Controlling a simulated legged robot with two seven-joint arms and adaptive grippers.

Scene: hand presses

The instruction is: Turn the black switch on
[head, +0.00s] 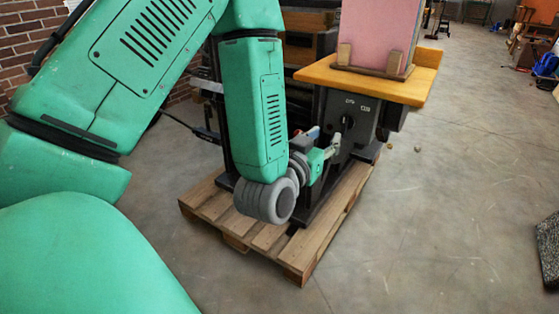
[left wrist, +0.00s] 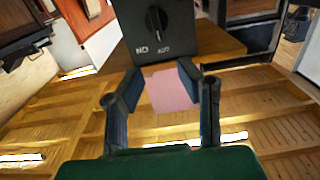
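The black switch (head: 347,122) is a round knob on the front of a dark box under the wooden tabletop, with white markings above it. In the left wrist view the switch (left wrist: 156,20) is at the top, its bar roughly upright, with markings below it on the dark box. My left gripper (head: 333,147) is just in front of the box, slightly left of and below the switch. In the left wrist view my left gripper (left wrist: 162,76) is open, with nothing between its fingers and apart from the switch. My right gripper is in neither view.
The dark machine stands on a wooden pallet (head: 260,240). Its yellow wooden tabletop (head: 380,87), carrying a pink panel (head: 378,35), overhangs the switch. A dark speckled block (head: 548,248) is at the right edge.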

